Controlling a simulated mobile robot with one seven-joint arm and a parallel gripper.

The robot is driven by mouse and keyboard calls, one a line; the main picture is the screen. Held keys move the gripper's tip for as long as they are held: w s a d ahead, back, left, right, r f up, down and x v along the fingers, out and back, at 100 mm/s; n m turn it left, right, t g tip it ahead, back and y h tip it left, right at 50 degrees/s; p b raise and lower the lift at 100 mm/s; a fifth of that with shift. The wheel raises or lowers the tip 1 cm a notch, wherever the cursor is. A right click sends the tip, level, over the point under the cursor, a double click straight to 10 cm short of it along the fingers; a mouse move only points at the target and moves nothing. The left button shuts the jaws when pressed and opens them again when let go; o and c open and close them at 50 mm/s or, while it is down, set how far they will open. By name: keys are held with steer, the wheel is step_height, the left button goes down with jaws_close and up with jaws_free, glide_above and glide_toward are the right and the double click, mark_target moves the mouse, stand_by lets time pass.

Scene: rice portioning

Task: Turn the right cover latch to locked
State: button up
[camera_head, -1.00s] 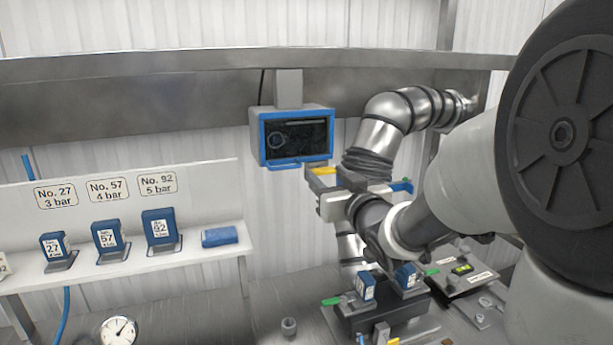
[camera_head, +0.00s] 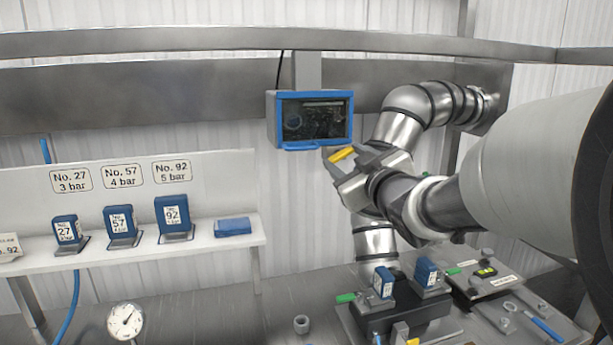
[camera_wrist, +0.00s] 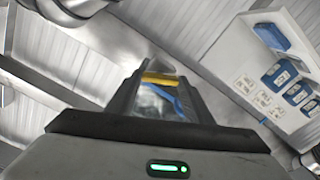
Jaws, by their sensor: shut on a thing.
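My gripper (camera_head: 342,158) is raised high in front of the wall, just below the blue-framed screen. It is shut on a yellow piece (camera_wrist: 160,77), which shows between the fingertips in the wrist view. Well below the gripper stands a dark block (camera_head: 395,317) with two blue cartridges (camera_head: 427,272) on it. A green lever (camera_head: 453,271) sticks out at its right side and another green lever (camera_head: 346,297) at its left. I cannot tell for sure which part is the right cover latch or how it is turned. The gripper is far from both levers.
The blue-framed screen (camera_head: 313,119) hangs close behind the gripper. A white shelf (camera_head: 205,243) with several blue cartridges stands left. A gauge (camera_head: 125,321) and a small grey cup (camera_head: 301,324) are on the bench. A grey panel (camera_head: 495,288) and blue pen-like tool (camera_head: 545,329) lie right.

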steer(key=n+b, duration=0.6)
steer(key=shift+f+n, duration=0.15)
steer(key=shift+n, duration=0.15)
steer(key=n+b, duration=0.2)
steer(key=n, duration=0.1)
steer(key=shift+b, duration=0.4)
steer(key=shift+r+n+b, duration=0.2)
steer(key=shift+n+b, duration=0.6)
steer(key=shift+n, duration=0.8)
steer(key=o, duration=1)
steer(key=shift+o, duration=0.2)
steer(key=shift+f, duration=0.1)
